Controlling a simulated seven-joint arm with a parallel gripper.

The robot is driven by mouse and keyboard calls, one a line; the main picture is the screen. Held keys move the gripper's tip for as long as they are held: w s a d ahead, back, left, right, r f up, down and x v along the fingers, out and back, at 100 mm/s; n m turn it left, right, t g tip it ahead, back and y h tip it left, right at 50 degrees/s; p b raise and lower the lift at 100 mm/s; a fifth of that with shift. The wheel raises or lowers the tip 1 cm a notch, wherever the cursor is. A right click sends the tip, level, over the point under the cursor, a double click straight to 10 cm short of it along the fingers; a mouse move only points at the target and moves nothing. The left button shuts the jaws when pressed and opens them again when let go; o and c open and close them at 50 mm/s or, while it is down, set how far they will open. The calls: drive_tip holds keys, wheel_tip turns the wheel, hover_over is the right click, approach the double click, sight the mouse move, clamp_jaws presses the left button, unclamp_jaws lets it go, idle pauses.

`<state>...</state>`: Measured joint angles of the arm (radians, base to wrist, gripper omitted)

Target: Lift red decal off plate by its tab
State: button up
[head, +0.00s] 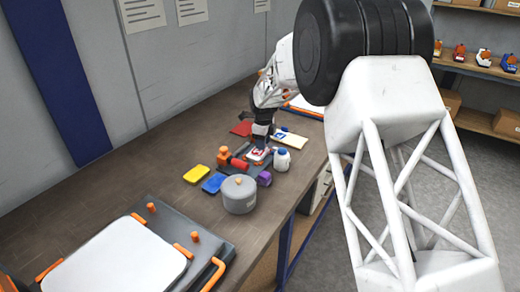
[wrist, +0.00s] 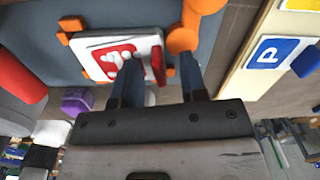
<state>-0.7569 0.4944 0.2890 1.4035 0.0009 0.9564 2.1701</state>
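The red decal (wrist: 108,60) with a white figure lies on the white plate (wrist: 92,43), which sits among orange holders on a dark grey base. Its red tab (wrist: 158,66) stands up at the plate's right edge in the wrist view. My gripper (wrist: 159,64) is open, its two dark fingers apart with the tab between them. Whether either finger touches the tab I cannot tell. In the head view the decal (head: 257,153) and plate show just below my gripper (head: 262,143), partly hidden by it.
In the head view, a white bottle (head: 282,160), red roller (head: 239,164), purple block (head: 264,178) and grey round container (head: 239,196) stand close around.

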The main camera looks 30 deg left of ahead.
idle(0.5)
clamp_jaws()
drive_tip(key=shift+r, duration=0.1)
drive_tip(key=shift+r, duration=0.7)
wheel_tip(320, 180, up, 2)
drive_tip(key=shift+r, duration=0.1)
drive_tip(key=s+d+r, duration=0.1)
drive_tip(key=s+d, duration=0.9)
drive_tip(key=s, duration=0.1)
drive_tip(key=shift+s+d+r, duration=0.15)
drive_tip(key=shift+s+d, duration=0.25)
